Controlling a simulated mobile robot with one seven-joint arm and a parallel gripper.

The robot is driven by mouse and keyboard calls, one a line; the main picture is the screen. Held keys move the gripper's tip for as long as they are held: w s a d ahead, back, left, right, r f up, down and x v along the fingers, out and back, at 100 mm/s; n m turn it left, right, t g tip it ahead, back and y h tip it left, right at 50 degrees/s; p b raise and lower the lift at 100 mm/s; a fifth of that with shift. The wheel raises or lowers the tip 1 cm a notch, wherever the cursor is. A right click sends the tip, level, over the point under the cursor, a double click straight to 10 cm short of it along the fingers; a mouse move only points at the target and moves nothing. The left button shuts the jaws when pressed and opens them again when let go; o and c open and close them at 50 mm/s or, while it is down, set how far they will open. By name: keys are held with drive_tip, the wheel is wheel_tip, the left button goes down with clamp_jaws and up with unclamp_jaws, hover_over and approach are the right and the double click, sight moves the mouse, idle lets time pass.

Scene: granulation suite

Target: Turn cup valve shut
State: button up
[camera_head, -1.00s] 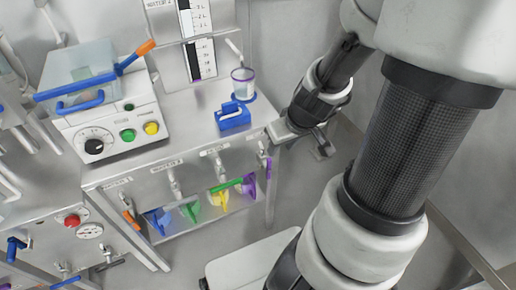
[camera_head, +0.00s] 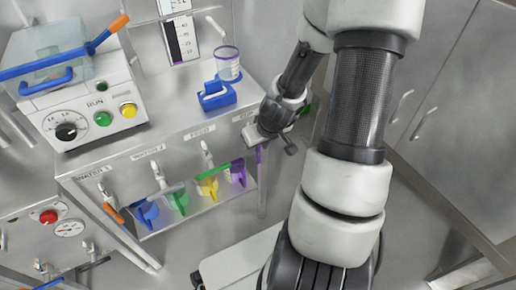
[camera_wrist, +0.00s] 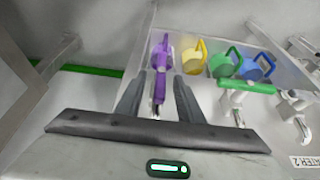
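The cup valve is at the right end of the valve row on the bench front. In the wrist view the purple handle (camera_wrist: 159,88) lies between the two fingers of my gripper (camera_wrist: 160,92). The fingers stand apart, with a gap showing on each side of the handle.
The feed valve's green handle (camera_wrist: 248,88) lies crosswise beside it. A tray below holds yellow (camera_wrist: 194,58), green (camera_wrist: 224,64) and blue jugs (camera_wrist: 256,68). A clear cup (camera_head: 228,64) on a blue holder (camera_head: 217,95) stands on the bench above. Cabinets (camera_head: 455,110) stand at right.

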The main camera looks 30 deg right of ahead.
drive_tip(key=shift+f, duration=0.1)
clamp_jaws()
drive_tip(key=shift+d+y, duration=0.15)
drive_tip(key=shift+y, duration=0.15)
drive_tip(key=shift+w+d+f+m+t+y, duration=0.1)
drive_tip(key=shift+d+f+m+t+y, duration=0.5)
drive_tip(key=shift+y, duration=2.05)
drive_tip(key=shift+s+d+f+m+t+y, duration=0.1)
drive_tip(key=shift+d+f+m+y, duration=0.5)
drive_tip(key=shift+y, duration=2)
drive_tip(key=shift+w+f+m+t+y, duration=0.2)
drive_tip(key=shift+m+y, duration=0.8)
drive_tip(key=shift+y, duration=1.65)
drive_tip(key=shift+s, duration=0.1)
